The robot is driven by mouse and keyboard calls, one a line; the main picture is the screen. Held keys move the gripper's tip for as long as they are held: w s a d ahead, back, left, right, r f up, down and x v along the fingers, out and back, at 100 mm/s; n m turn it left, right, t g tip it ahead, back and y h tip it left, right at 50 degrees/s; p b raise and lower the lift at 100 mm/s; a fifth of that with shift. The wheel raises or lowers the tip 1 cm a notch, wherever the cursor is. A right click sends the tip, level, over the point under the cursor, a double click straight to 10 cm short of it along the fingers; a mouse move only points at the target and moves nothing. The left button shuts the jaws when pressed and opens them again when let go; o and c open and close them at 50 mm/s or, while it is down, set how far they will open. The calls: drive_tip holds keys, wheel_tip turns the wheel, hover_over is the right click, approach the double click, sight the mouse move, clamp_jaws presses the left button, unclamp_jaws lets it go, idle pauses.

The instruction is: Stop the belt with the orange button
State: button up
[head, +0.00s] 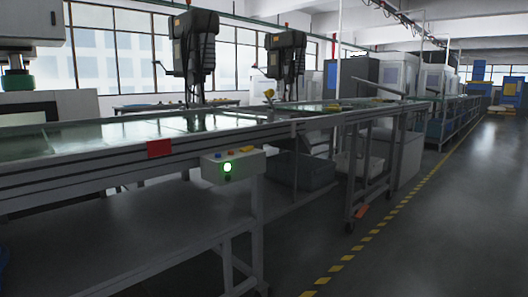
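A conveyor belt (110,134) with a greenish glossy top runs from the left foreground into the distance. A pale control box (246,168) is mounted on the belt's near side. A lit green button (227,167) glows on the box's front face. Small coloured buttons sit along its top edge: a blue one (218,155), a small reddish-orange one (230,152) and a yellow one (247,149). They are too small to tell their exact shape or colour. Whether the belt is moving cannot be told. My gripper is not in view.
A red plate (159,148) is on the belt's side rail, left of the box. Grey bins (302,171) stand under the line. Dark drilling machines (195,50) rise behind the belt. The grey floor (440,230) on the right is clear beyond a yellow dashed line (372,237).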

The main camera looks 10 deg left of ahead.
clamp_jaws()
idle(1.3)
